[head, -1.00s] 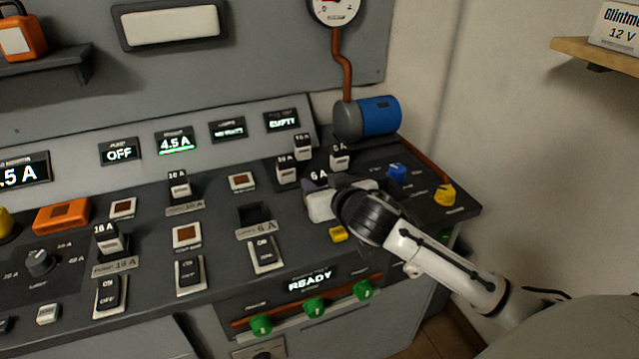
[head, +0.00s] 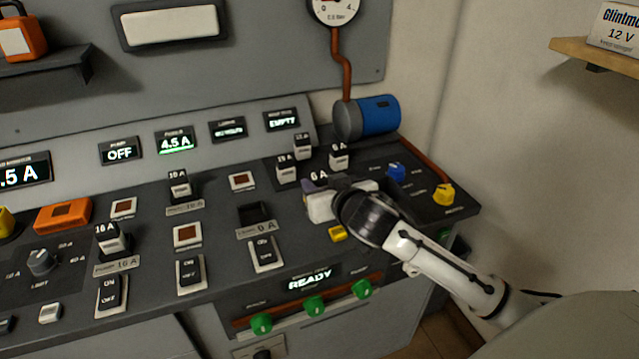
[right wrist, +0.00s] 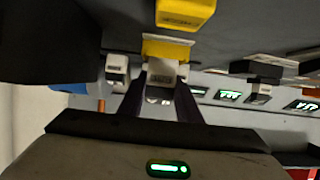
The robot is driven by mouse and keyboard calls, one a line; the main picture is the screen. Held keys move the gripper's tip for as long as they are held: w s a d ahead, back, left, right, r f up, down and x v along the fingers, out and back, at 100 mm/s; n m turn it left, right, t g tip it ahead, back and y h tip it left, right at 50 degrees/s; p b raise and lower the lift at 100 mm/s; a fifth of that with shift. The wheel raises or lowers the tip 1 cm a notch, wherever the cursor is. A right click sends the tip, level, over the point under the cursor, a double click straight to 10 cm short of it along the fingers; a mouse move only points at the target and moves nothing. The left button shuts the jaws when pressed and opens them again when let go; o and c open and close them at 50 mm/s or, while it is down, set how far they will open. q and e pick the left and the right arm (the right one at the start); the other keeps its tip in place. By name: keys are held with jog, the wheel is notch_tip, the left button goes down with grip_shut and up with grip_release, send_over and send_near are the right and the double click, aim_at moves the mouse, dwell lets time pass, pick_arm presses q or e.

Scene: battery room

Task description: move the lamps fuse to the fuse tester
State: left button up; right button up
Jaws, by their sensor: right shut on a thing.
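A fuse tagged 6 A (head: 318,177) is at my right gripper (head: 318,186), over the right part of the console. In the right wrist view the pale fuse (right wrist: 161,82) sits between the two dark fingers of my right gripper (right wrist: 160,100), which are shut on it. A yellow plate (right wrist: 167,48) lies right at the fuse's end; I cannot tell if they touch. A yellow block (head: 337,234) shows in front of the gripper. The lamps socket (head: 254,213) is empty. A small display (head: 282,120) reads EMPTY. The tester's slot is hidden or not clear. My left gripper is out of view.
Several spare fuses (head: 287,170) stand just behind the gripper, with another 6 A fuse (head: 339,160) close by. A blue knob (head: 396,172) and a yellow knob (head: 444,195) are to the right.

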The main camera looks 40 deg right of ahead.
jog(key=shift+p, duration=0.3)
jog(key=shift+f+b, duration=0.4)
jog(key=shift+f, duration=0.2)
dwell(0.4)
jog(key=o, duration=0.8)
jog(key=shift+p+v, duration=1)
jog(key=shift+v, duration=0.45)
jog(key=shift+p+v, duration=1.4)
jog(key=shift+v, duration=2.7)
